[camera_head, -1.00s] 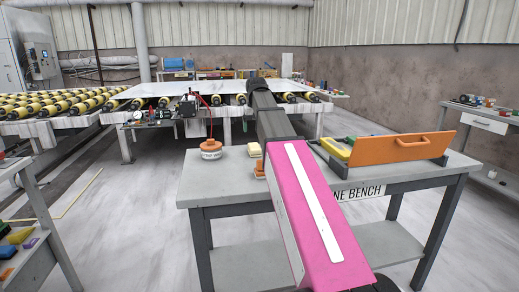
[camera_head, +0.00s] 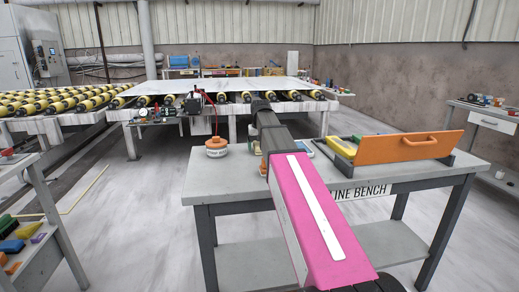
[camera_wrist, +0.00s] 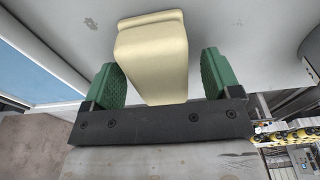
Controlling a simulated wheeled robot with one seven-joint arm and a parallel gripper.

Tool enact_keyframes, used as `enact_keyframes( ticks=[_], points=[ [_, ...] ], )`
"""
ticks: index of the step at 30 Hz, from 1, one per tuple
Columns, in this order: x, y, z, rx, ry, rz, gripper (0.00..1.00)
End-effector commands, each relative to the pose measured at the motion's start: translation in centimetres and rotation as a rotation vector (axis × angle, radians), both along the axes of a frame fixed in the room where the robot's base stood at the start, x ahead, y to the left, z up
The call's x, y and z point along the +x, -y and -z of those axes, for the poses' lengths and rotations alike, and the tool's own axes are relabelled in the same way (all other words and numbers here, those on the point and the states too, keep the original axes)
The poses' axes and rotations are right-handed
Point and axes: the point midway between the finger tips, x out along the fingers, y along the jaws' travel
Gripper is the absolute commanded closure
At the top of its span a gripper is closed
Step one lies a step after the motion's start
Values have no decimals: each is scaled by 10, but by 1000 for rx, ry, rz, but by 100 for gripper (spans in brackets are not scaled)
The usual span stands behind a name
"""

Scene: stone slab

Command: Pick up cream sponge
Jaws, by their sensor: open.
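The cream sponge (camera_wrist: 151,58) is a pale block near the top middle of the wrist view. It lies between the two green finger pads of my gripper (camera_wrist: 159,72). The gripper is open, with a visible gap on each side of the sponge. In the head view, my pink arm reaches over the grey bench (camera_head: 235,184), and its dark end covers most of the sponge's spot, so contact with the bench is hard to judge there.
An orange-lidded pot (camera_head: 216,147) stands left of my arm on the bench. To the right is a dark tray with a yellow block (camera_head: 341,147) and an upright orange panel with a handle (camera_head: 405,146). A roller table (camera_head: 225,92) stands behind.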

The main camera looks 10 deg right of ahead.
Motion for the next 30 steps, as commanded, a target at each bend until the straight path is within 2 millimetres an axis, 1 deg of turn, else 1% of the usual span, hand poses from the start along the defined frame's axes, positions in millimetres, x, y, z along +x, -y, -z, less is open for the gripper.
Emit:
enact_keyframes(
  ticks=[2, 7, 8, 9, 11, 12, 23, 26, 30],
  points=[
    [0, 0, 4, 0, 0, 0, 17],
    [0, 0, 3, 0, 1, 0, 17],
    [0, 0, 3, 0, 1, 0, 24],
    [0, 0, 3, 0, 1, 0, 37],
    [0, 0, 3, 0, 1, 0, 56],
    [0, 0, 3, 0, 0, 0, 69],
    [1, 0, 2, 0, 1, 0, 70],
    [1, 0, -2, 0, 1, 0, 70],
    [1, 0, -14, 0, 2, 0, 70]
  ],
)
